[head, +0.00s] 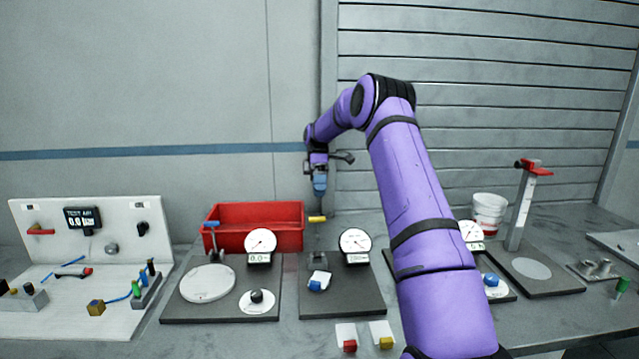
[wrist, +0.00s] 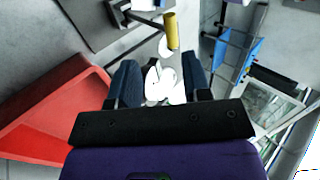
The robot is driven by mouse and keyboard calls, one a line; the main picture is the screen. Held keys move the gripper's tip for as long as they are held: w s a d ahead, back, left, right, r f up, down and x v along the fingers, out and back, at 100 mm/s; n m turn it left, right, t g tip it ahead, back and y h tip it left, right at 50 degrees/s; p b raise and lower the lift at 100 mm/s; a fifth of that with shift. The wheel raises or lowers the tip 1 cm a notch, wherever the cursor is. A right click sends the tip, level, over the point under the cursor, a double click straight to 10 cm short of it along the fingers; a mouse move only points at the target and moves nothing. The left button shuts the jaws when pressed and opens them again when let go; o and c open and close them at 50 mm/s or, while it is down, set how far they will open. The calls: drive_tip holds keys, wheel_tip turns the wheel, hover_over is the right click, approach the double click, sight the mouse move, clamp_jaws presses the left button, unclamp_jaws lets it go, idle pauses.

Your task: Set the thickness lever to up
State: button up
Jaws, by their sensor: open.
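A lever with a yellow handle (head: 317,219) stands at the back of the middle dark plate (head: 312,300), and its handle lies roughly level. I take it for the thickness lever, but no label is readable. My gripper (head: 320,197) hangs fingers down just above the handle in the head view, apart from it. In the wrist view, the yellow handle (wrist: 171,31) is just beyond the fingertips of my gripper (wrist: 160,60), slightly right of centre. The jaws are open and nothing is held. White shapes show between the fingers, farther off.
A red bin (head: 254,239) stands left of my gripper. A left plate carries a blue-handled lever (head: 211,224) and a dial gauge (head: 260,242). A second dial (head: 355,241) and a small blue-and-white part (head: 319,281) are on the middle plate. My arm hides part of the right side.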

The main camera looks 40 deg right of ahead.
drive_tip(key=shift+v, duration=1.1)
drive_tip(key=shift+r, duration=0.1)
drive_tip(key=s+a+r+m+t+h, duration=0.45)
drive_tip(key=s+a+r, duration=0.95)
drive_tip(key=a+r, duration=0.4)
drive_tip(key=s+a+f+m+t, duration=0.2)
drive_tip(key=s+a+m+t, duration=0.1)
drive_tip(key=s, duration=1)
drive_tip(key=s+a+f+m+t, duration=0.2)
drive_tip(key=s+a+t, duration=0.3)
drive_tip(key=s, duration=0.8)
drive_tip(key=shift+a+m, duration=0.7)
drive_tip(key=shift+m, duration=0.15)
